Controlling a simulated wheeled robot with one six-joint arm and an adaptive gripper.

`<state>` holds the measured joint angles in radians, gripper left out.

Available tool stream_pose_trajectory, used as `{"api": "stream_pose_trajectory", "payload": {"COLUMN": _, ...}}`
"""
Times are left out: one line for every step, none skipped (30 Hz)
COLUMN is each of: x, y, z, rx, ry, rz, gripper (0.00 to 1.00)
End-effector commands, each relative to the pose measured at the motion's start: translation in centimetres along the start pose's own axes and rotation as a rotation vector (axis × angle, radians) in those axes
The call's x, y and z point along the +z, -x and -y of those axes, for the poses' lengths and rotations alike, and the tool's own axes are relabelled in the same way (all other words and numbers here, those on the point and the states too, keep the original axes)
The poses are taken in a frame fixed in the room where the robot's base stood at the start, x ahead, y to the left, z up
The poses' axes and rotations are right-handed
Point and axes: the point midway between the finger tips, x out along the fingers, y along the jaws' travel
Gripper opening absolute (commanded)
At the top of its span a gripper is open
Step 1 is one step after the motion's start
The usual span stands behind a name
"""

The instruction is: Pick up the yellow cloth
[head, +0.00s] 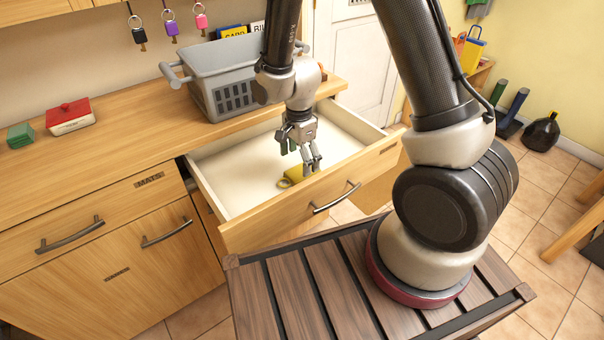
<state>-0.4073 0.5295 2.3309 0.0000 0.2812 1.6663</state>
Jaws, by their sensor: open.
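A small yellow object (294,174) lies in the open drawer (232,179), near its front wall. It has a ring-like loop at its left end and looks more like a mug on its side than a flat cloth. I see no clear yellow cloth. My gripper (301,160) points down over the drawer, open, with its fingertips just above and around the yellow object's far side. The fingers hide part of it, and I cannot tell whether they touch it. A bit of green shows behind the fingers, too hidden to name.
A grey basket (222,82) stands on the counter behind the drawer. A red-lidded box (70,116) and a green box (20,135) sit at the left. Keys (170,24) hang above. The drawer's front panel (320,196) stands between my base and the drawer's inside.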

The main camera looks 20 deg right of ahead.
Motion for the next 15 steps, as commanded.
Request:
{"api": "stream_pose_trajectory", "payload": {"x": 0.1, "y": -0.7, "z": 0.0, "rx": 0.003, "ry": 0.001, "rz": 0.000, "gripper": 0.84}}
{"api": "stream_pose_trajectory", "payload": {"x": 0.2, "y": -1.1, "z": 0.0, "rx": 0.004, "ry": 0.001, "rz": 0.000, "gripper": 0.84}}
{"api": "stream_pose_trajectory", "payload": {"x": 0.4, "y": -1.8, "z": 0.0, "rx": 0.004, "ry": 0.002, "rz": 0.000, "gripper": 0.84}}
{"api": "stream_pose_trajectory", "payload": {"x": 0.5, "y": -2.3, "z": 0.0, "rx": 0.004, "ry": 0.002, "rz": 0.000, "gripper": 0.84}}
{"api": "stream_pose_trajectory", "payload": {"x": 0.6, "y": -2.8, "z": 0.1, "rx": 0.005, "ry": 0.003, "rz": -0.001, "gripper": 0.84}}
{"api": "stream_pose_trajectory", "payload": {"x": 0.6, "y": -3.4, "z": 0.1, "rx": 0.004, "ry": 0.002, "rz": 0.000, "gripper": 0.84}}
{"api": "stream_pose_trajectory", "payload": {"x": 0.6, "y": -3.9, "z": 0.1, "rx": 0.004, "ry": 0.002, "rz": 0.000, "gripper": 0.84}}
{"api": "stream_pose_trajectory", "payload": {"x": 0.6, "y": -4.2, "z": 0.1, "rx": 0.004, "ry": 0.002, "rz": 0.000, "gripper": 0.84}}
{"api": "stream_pose_trajectory", "payload": {"x": 0.6, "y": -4.6, "z": 0.1, "rx": 0.002, "ry": 0.002, "rz": 0.000, "gripper": 0.84}}
{"api": "stream_pose_trajectory", "payload": {"x": 0.6, "y": -4.8, "z": 0.1, "rx": 0.002, "ry": 0.002, "rz": 0.000, "gripper": 0.84}}
{"api": "stream_pose_trajectory", "payload": {"x": 0.6, "y": -4.9, "z": 0.1, "rx": 0.002, "ry": 0.002, "rz": 0.000, "gripper": 0.84}}
{"api": "stream_pose_trajectory", "payload": {"x": 0.6, "y": -5.0, "z": 0.1, "rx": 0.001, "ry": 0.002, "rz": 0.000, "gripper": 0.84}}
{"api": "stream_pose_trajectory", "payload": {"x": 0.6, "y": -5.0, "z": 0.1, "rx": 0.001, "ry": 0.002, "rz": 0.000, "gripper": 0.84}}
{"api": "stream_pose_trajectory", "payload": {"x": 0.6, "y": -5.0, "z": 0.2, "rx": 0.000, "ry": 0.002, "rz": 0.000, "gripper": 0.84}}
{"api": "stream_pose_trajectory", "payload": {"x": 0.6, "y": -5.0, "z": 0.2, "rx": 0.000, "ry": 0.002, "rz": 0.000, "gripper": 0.84}}
